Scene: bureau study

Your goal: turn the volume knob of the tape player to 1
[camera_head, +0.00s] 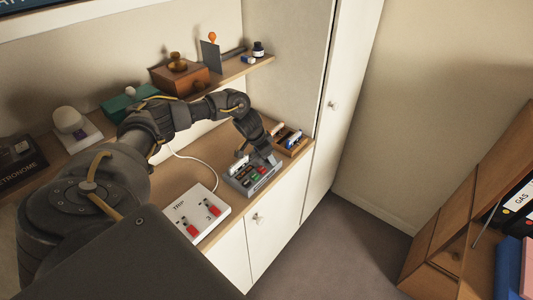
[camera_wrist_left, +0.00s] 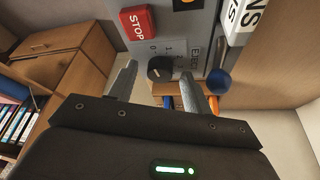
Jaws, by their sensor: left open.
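The tape player (camera_head: 250,178) is a grey box with coloured buttons on the wooden desk top, in the middle of the head view. In the left wrist view its red STOP button (camera_wrist_left: 137,23) and its dark round volume knob (camera_wrist_left: 160,69) show, with small printed marks beside the knob. The knob's exact setting is too small to read. My left gripper (camera_wrist_left: 160,76) is open, with its two fingers on either side of the knob; contact cannot be told. In the head view my left gripper (camera_head: 266,157) hangs over the player and hides part of it. My right gripper is not in view.
A white panel with red switches (camera_head: 196,212) sits left of the player. A wooden tray (camera_head: 291,143) with small items stands just right of it. A shelf above holds a brown box (camera_head: 180,78) and an ink bottle (camera_head: 258,49). A tall white cabinet closes the right side.

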